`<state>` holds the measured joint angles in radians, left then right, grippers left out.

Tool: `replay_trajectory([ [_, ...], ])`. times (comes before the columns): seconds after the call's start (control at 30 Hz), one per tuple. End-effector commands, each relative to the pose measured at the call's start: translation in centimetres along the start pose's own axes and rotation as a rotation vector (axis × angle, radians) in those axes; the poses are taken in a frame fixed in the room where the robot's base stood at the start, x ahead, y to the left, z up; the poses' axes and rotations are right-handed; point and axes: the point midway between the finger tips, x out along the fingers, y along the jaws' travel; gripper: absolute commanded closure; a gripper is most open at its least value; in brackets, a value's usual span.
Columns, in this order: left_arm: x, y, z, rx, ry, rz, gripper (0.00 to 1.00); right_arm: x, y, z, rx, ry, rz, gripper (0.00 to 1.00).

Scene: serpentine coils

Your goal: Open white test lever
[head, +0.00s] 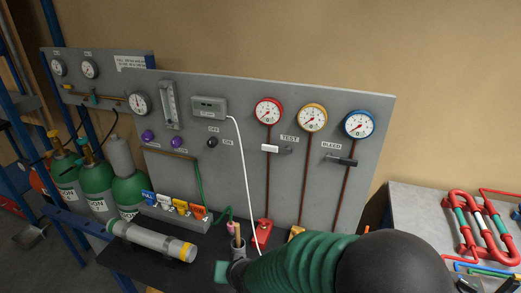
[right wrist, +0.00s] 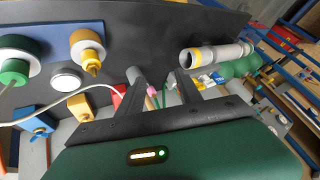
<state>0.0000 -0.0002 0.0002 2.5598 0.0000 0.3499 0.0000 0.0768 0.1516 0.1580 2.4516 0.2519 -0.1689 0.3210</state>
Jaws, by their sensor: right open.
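The white test lever (head: 270,148) is on the grey panel (head: 220,140), left of the "TEST" label and below the red gauge (head: 268,111). It points to the left, roughly level. I do not make it out in the right wrist view. My right gripper (right wrist: 158,74) is open, with its two dark fingers apart over the dark bench. A small pink piece (right wrist: 152,92) shows between the fingers, and I cannot tell how far below them it is. In the head view my green ribbed arm hides most of the right gripper. My left gripper is not in view.
A black bleed lever (head: 341,160) is on the panel to the right. A white hose (head: 245,175) hangs down to the bench. A grey cylinder with a yellow band (head: 155,240) lies at left. Green gas bottles (head: 97,182) stand behind. Red pipe coils (head: 475,225) lie at right.

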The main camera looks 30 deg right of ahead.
Motion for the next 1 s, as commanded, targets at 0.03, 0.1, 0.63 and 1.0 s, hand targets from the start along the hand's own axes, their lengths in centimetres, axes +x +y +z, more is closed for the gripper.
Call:
replay_trajectory([
  [0.03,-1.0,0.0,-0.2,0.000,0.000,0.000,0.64,-0.1,-1.3,-2.1,0.081,0.064,-0.023,0.58],
  [0.1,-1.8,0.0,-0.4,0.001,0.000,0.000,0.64,-0.1,-2.9,-5.2,0.221,0.177,-0.060,0.58],
  [0.63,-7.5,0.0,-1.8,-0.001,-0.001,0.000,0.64,-10.6,0.3,-21.2,1.282,1.215,-0.312,0.58],
  [1.0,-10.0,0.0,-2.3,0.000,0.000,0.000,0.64,-8.0,3.3,-27.4,1.283,1.224,-0.313,0.58],
])
